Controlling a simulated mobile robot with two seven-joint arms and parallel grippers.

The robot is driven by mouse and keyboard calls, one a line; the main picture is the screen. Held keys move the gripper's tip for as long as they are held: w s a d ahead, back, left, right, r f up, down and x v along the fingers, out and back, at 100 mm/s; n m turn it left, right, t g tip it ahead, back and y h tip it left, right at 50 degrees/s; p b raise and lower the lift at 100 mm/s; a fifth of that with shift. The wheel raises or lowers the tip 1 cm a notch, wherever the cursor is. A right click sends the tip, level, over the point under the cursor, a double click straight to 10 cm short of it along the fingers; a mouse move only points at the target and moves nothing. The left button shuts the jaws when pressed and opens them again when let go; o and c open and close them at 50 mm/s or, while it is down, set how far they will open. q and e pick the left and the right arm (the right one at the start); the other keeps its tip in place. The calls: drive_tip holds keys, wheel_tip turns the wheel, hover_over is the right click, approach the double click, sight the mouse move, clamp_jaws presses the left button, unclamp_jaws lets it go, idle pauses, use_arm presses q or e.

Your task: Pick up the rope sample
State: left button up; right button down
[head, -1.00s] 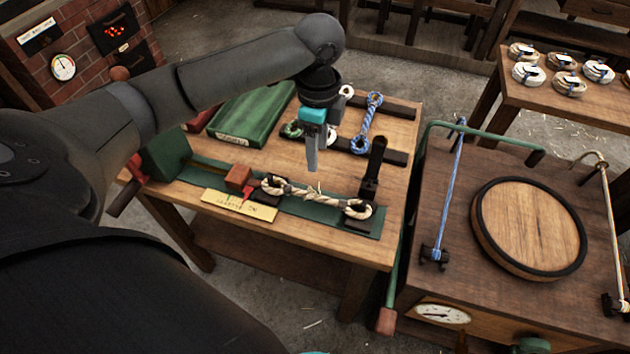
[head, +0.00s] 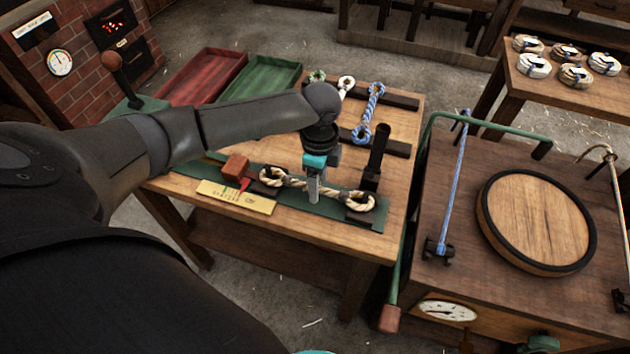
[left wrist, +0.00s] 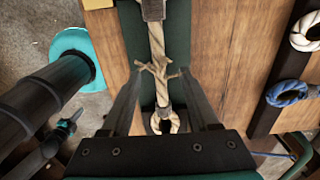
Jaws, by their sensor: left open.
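The rope sample (head: 292,183) is a cream rope with an eye at each end, lying along a green strip (head: 291,212) on the workbench. Its right eye sits at a dark block. In the left wrist view the rope (left wrist: 155,43) runs away from me, with frayed strand ends sticking out near its middle. My left gripper (head: 314,196) is open and points down at the middle of the rope. In the left wrist view its fingers (left wrist: 160,75) lie on either side of the rope; I cannot tell whether they touch it.
A black post (head: 376,150) stands just right of the gripper. A red-brown block (head: 236,167) and yellow label (head: 237,197) lie at left. A blue rope (head: 369,112) rests on dark bars behind. Red (head: 203,78) and green (head: 262,79) trays stand at the back left.

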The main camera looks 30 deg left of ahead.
use_arm(q)
drive_tip(key=shift+f, duration=0.3)
clamp_jaws()
drive_tip(key=shift+r, duration=0.1)
idle(0.4)
